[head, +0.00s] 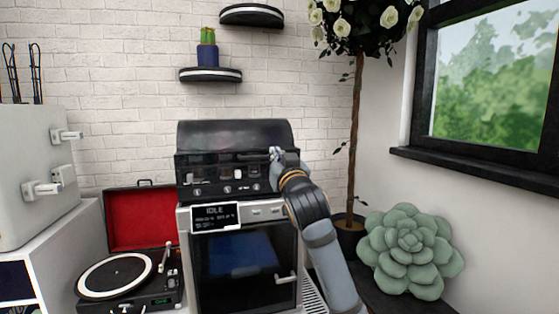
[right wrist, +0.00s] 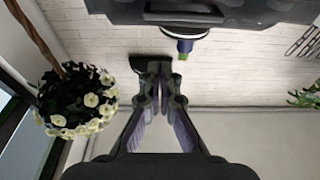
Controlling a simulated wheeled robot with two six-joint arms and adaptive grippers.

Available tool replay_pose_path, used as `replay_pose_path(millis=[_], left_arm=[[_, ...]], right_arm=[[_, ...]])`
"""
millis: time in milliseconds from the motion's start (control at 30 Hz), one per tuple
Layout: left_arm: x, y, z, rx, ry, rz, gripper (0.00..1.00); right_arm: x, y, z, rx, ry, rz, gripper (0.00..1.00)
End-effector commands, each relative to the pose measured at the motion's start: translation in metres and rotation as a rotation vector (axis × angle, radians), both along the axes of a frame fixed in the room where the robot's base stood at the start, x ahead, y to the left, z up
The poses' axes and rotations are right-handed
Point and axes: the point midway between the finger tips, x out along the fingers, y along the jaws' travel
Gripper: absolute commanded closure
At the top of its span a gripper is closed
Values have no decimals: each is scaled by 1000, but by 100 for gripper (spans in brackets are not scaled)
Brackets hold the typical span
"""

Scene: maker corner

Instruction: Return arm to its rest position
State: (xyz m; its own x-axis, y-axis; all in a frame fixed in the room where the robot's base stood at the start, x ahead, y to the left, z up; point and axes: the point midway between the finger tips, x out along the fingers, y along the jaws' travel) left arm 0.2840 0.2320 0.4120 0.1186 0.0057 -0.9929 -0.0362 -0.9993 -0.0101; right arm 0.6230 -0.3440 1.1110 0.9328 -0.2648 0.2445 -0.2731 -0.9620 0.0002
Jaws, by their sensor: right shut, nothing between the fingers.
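My right arm (head: 326,255) comes up from the lower right in the head view. Its gripper (head: 276,155) is in front of the right side of the dark control panel on the machine (head: 235,172). I cannot tell whether it touches the panel. In the right wrist view the gripper (right wrist: 160,68) has its fingers together, with nothing between them. My left gripper does not show in either view.
Below the panel is a printer-like machine with an "IDLE" screen (head: 215,217) and a dark door (head: 245,268). A turntable (head: 118,275) with an open red lid stands left. A potted rose tree (head: 355,150) and a green succulent (head: 408,250) stand right. Shelves (head: 210,75) hang above.

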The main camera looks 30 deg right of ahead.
Motion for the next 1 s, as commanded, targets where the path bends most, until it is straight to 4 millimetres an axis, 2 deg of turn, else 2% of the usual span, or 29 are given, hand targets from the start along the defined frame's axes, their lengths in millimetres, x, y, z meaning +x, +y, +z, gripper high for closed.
replay_pose_path(millis=[100,233,567,667,767,867,900,967,1000], left_arm=[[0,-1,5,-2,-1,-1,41],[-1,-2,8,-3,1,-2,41],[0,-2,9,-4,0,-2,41],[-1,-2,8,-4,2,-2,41],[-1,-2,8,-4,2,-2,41],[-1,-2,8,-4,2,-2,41],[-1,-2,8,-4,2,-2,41],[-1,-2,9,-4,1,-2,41],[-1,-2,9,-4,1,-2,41]], right_arm=[[-17,5,-6,-1,-2,0,100],[-26,7,-9,0,-1,0,100],[-27,8,-9,1,-1,0,100],[-22,9,-25,3,32,3,100],[-9,13,-78,13,145,12,100],[1,20,-162,27,322,26,100],[1,23,-199,31,399,34,100],[-4,29,-253,39,513,45,100],[-10,33,-288,46,586,53,100]])
